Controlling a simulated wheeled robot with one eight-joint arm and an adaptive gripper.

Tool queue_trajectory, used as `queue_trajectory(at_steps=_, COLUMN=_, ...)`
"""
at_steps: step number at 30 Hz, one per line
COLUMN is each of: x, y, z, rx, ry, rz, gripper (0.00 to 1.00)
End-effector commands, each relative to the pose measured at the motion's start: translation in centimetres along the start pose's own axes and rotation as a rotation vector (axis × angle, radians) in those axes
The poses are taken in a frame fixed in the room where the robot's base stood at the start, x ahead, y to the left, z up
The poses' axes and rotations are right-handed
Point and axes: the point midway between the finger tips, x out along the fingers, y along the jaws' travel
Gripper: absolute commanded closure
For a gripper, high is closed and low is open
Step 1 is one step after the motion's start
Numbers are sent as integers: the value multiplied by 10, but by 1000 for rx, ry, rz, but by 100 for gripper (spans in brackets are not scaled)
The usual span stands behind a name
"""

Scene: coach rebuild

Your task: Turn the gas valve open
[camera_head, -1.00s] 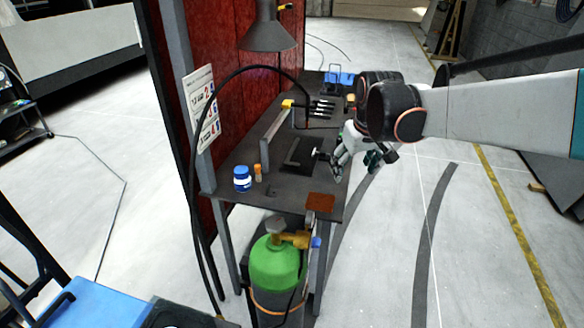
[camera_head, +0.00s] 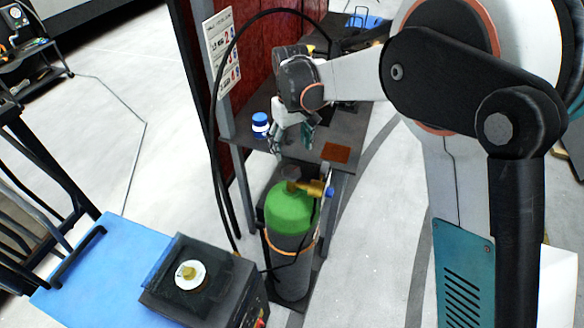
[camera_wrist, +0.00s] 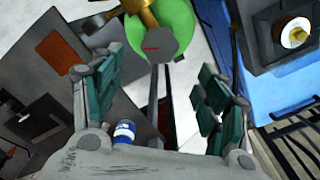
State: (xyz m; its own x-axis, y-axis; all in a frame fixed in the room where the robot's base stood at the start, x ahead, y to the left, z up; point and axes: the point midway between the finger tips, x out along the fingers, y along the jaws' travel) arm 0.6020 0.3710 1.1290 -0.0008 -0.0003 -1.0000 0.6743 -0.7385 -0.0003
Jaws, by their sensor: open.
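The gas cylinder (camera_head: 290,215) stands upright beside the workbench, with a green top and a grey body. A grey valve knob (camera_head: 291,172) sits on top of it, and a brass fitting (camera_head: 310,187) juts out to the right with a blue end. My gripper (camera_head: 291,143) is open and empty, pointing down above the knob, by the bench's near edge. In the wrist view the grey knob (camera_wrist: 150,42) lies above centre, beyond the spread teal fingers of my gripper (camera_wrist: 158,82). The fingers appear clear of the knob.
The dark workbench (camera_head: 347,125) holds a blue-and-white jar (camera_head: 260,125) and a rust-coloured plate (camera_head: 336,152). A black hose (camera_head: 215,150) arches beside the bench. A blue cart (camera_head: 95,275) with a black box (camera_head: 205,285) stands at lower left.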

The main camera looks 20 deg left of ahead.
Motion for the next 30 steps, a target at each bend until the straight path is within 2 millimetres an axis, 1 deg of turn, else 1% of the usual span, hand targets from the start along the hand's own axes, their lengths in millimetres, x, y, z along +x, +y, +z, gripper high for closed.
queue_trajectory(at_steps=1, x=12, y=0, z=0, rx=0, ry=0, rz=0, gripper=32)
queue_trajectory(at_steps=6, x=46, y=0, z=0, rx=0, ry=1, rz=0, gripper=32)
queue_trajectory(at_steps=12, x=78, y=0, z=0, rx=1, ry=1, rz=0, gripper=32)
queue_trajectory(at_steps=15, x=88, y=0, z=0, rx=1, ry=1, rz=0, gripper=32)
queue_trajectory(at_steps=21, x=96, y=0, z=0, rx=1, ry=1, rz=0, gripper=32)
queue_trajectory(at_steps=28, x=96, y=0, z=0, rx=1, ry=1, rz=0, gripper=32)
queue_trajectory(at_steps=29, x=96, y=0, z=0, rx=1, ry=1, rz=0, gripper=36)
queue_trajectory(at_steps=30, x=96, y=0, z=0, rx=1, ry=1, rz=0, gripper=45)
